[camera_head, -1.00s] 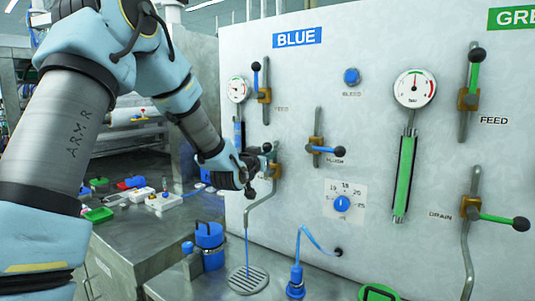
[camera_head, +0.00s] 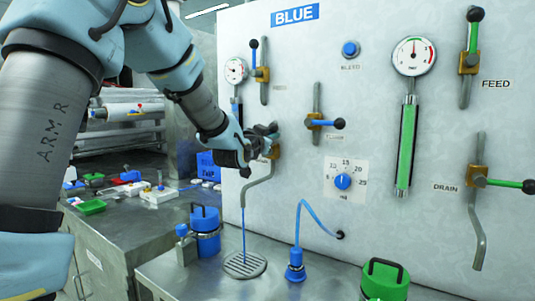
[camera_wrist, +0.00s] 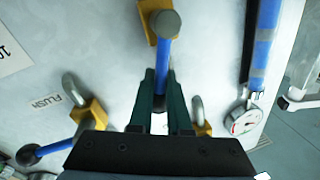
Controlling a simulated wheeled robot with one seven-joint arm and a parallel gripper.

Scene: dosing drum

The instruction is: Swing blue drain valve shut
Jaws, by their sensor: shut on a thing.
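The blue drain valve has a brass body (camera_head: 273,150) low on the left of the BLUE panel, with a bent grey spout below it.
The blue flush valve (camera_head: 315,122) is close on the right, its lever (camera_head: 328,123) pointing right. The blue feed valve (camera_head: 262,73) is above, beside a gauge (camera_head: 235,70). Green valves are farther right.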

